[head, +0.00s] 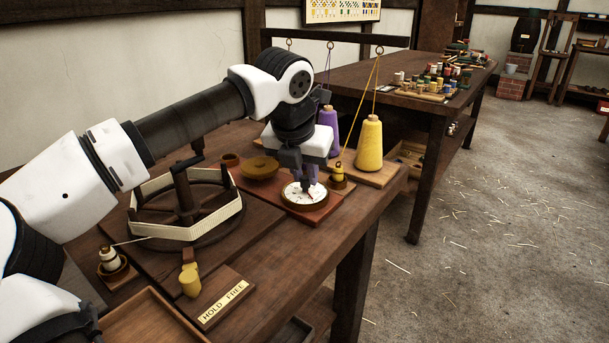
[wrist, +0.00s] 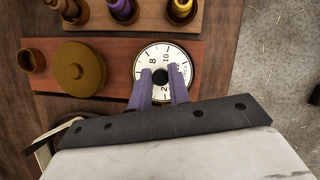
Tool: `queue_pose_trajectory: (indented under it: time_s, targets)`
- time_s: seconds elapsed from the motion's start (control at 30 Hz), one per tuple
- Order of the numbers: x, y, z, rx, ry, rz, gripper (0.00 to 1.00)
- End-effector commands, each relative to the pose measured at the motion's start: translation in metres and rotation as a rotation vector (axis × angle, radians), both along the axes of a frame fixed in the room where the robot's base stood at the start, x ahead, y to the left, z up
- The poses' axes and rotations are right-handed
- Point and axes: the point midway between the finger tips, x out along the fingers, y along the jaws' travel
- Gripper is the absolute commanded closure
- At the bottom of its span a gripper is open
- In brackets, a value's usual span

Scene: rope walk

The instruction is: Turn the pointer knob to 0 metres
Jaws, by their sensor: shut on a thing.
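A round dial (head: 293,195) with a white face and dark rim sits on a reddish-brown board at the bench's right part. In the wrist view the dial face (wrist: 164,51) shows the numbers 8, 10 and part of a 2. The dark pointer knob (wrist: 160,77) stands at its middle. My gripper (head: 309,187) points down over the dial, and its purple fingers (wrist: 160,78) are shut on the knob from both sides. The fingers hide part of the lower face. I cannot tell which number the pointer is at.
Left of the dial are a lidded round pot (head: 260,168) and a small cup (head: 231,160). A yellow thread cone (head: 369,145) and a purple one (head: 330,130) stand behind. A winding reel (head: 185,220) lies left.

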Motion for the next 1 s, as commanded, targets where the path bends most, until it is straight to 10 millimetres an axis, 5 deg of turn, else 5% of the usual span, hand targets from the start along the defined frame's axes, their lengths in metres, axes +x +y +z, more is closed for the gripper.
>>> queue_pose_trajectory:
  time_s: [0.47, 0.5, 0.67, 1.0]
  targets:
    - [-0.0009, 0.0007, -0.0008, 0.002, 0.005, 0.018, 1.0]
    - [-0.0009, 0.0007, -0.0008, 0.002, 0.005, 0.018, 0.8]
    - [-0.0007, 0.0004, -0.0007, 0.001, 0.004, 0.017, 0.6]
    - [-0.0014, 0.0007, 0.0032, 0.0, 0.002, 0.017, 0.6]
